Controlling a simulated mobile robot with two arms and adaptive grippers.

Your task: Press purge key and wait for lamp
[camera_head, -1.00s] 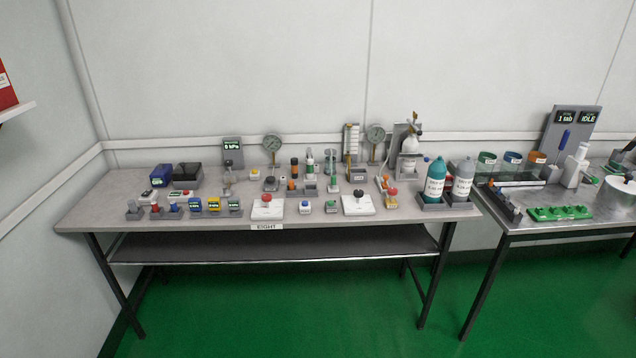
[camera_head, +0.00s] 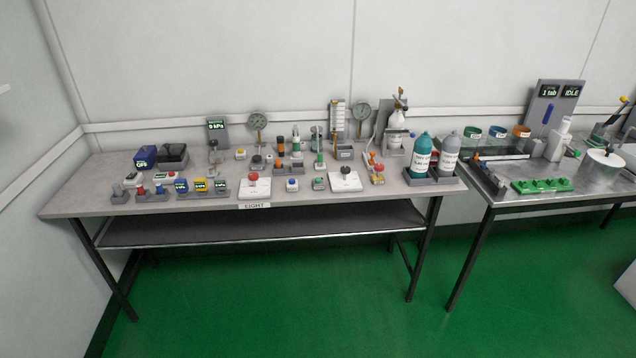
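Several small push-button blocks stand on the grey table (camera_head: 100,190) labelled EIGHT. One is white with a blue button (camera_head: 292,184), one has a green button (camera_head: 319,183) and one has a yellow button (camera_head: 240,154). Two white plates carry larger knobs, a red knob (camera_head: 253,177) and a black knob (camera_head: 345,169). I cannot tell which of these is the purge key, and I cannot make out the lamp. A display (camera_head: 216,127) reads 0 kPa. Neither of my grippers is in view.
Two bottles, teal (camera_head: 421,154) and grey (camera_head: 450,152), stand in a holder at the table's right end. Dial gauges (camera_head: 257,121) stand at the back. The green floor (camera_head: 300,300) in front is clear.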

